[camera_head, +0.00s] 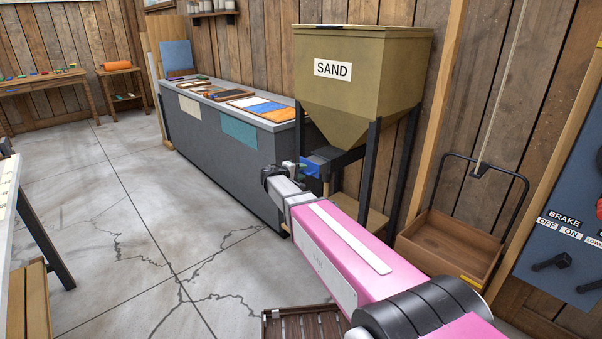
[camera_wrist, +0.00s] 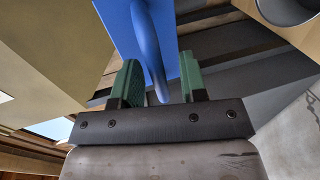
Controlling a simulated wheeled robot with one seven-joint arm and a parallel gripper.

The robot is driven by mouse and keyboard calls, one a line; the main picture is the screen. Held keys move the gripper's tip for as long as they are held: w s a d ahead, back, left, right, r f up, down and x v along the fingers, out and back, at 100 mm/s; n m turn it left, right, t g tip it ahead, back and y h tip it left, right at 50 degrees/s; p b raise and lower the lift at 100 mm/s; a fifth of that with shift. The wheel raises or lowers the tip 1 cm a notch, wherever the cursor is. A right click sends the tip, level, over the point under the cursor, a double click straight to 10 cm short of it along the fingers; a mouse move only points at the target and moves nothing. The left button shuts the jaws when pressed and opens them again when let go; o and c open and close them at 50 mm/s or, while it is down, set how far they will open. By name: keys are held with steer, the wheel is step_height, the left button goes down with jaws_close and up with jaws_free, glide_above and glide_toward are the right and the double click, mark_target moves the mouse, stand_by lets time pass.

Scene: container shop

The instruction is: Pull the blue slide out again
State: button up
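The blue slide (camera_head: 312,167) sits under the outlet of the sand hopper (camera_head: 375,75) in the head view. In the wrist view, the slide's flat blue plate (camera_wrist: 188,45) fills the top middle, with a curved blue handle (camera_wrist: 150,45) on it. My gripper (camera_wrist: 160,82) has two green fingers standing apart, with the lower end of the handle between them. Gaps show on both sides of the handle, so the gripper is open. In the head view my gripper (camera_head: 296,170) is at the slide, and my pink arm hides part of the hopper stand.
A grey counter (camera_head: 215,150) with coloured panels stands left of the hopper. A wooden cart (camera_head: 450,245) and a blue brake panel (camera_head: 565,245) are at the right. A slatted wooden crate (camera_head: 300,325) lies at the bottom. The concrete floor at left is mostly clear.

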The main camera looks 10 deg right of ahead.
steer(key=v, duration=1)
steer(key=shift+s+a, duration=0.2)
steer(key=shift+a, duration=0.1)
steer(key=s+d+f+m+g+y, duration=0.2)
steer(key=s+d+f+g+y, duration=0.2)
steer(key=s+d+f, duration=0.4)
steer(key=s+d+f+m+g+y, duration=0.35)
steer(key=s+d+f, duration=0.2)
steer(key=s, duration=0.45)
steer(key=s+d+f+m+g+y, duration=0.1)
steer(key=s+y, duration=0.4)
steer(key=s, duration=0.3)
steer(key=shift+s+m+g, duration=0.35)
steer(key=shift+s, duration=0.05)
